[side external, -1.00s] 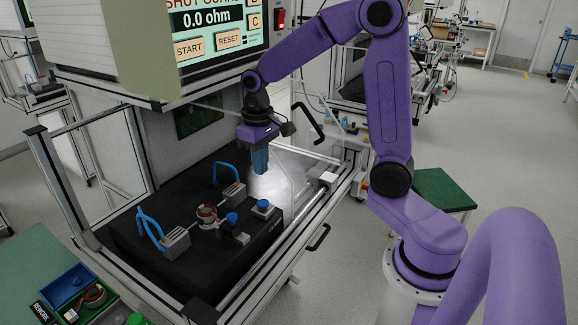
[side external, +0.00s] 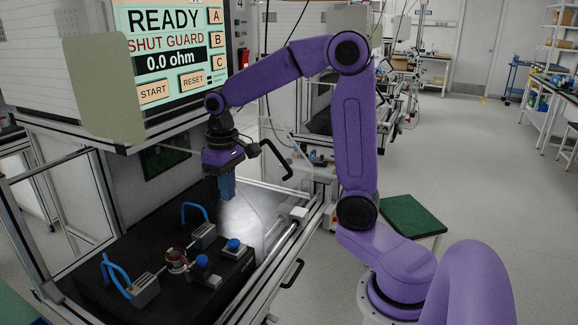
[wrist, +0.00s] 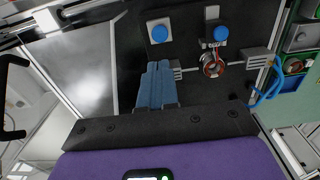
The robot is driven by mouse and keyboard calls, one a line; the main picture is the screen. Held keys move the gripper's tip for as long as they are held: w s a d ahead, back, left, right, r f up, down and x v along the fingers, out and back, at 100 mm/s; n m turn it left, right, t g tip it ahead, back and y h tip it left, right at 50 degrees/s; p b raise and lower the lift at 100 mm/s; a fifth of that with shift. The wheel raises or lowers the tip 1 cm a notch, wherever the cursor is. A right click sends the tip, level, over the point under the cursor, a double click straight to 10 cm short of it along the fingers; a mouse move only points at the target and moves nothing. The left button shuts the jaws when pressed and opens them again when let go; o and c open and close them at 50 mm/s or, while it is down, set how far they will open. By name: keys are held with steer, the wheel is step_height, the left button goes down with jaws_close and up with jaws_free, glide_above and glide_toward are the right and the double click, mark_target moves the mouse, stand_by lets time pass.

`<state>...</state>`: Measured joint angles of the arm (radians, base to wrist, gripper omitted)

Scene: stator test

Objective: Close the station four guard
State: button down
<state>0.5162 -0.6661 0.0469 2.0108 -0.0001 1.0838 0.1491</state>
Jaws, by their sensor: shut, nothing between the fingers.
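The station guard looks like a clear panel (side external: 243,232) on the rail side of the black test bed, right of my gripper. A black handle (side external: 275,160) stands up behind the panel and also shows at the left edge of the wrist view (wrist: 12,95). The fixture is uncovered. A copper-wound stator (side external: 177,260) sits on it between two blue-handled clamps; it also shows in the wrist view (wrist: 212,65). My gripper (side external: 227,187), with blue fingers, is shut and empty above the bed, apart from the handle. The screen (side external: 165,45) reads READY, SHUT GUARD, 0.0 ohm.
Two blue buttons (side external: 234,245) stand on the fixture beside the stator. A metal rail (side external: 280,245) runs along the right of the bed. An aluminium frame post (side external: 30,225) stands at the left. A green-topped stool (side external: 413,215) is behind my arm.

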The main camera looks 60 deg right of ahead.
step_height(320, 180, up, 13)
steer(key=w+d+m+y, duration=0.1)
steer(key=d+m+y, duration=0.1)
steer(key=d+m, duration=1.2)
steer(key=s+d+m+y, duration=0.1)
steer(key=s+d+m, duration=0.25)
steer(key=d, duration=0.65)
steer(key=s+d+m, duration=0.3)
steer(key=s+d, duration=0.1)
steer(key=d, duration=0.6)
steer(key=shift+t, duration=0.3)
steer(key=shift+w+a+r+x, duration=0.15)
steer(key=shift+a+x, duration=0.3)
steer(key=shift+x, duration=2.4)
steer(key=shift+w+a+r+x, duration=0.15)
steer(key=shift+a+x, duration=0.3)
steer(key=shift+x, duration=2.4)
steer(key=shift+w+a+r+x, duration=0.15)
steer(key=shift+a+x, duration=0.3)
steer(key=shift+x, duration=2.4)
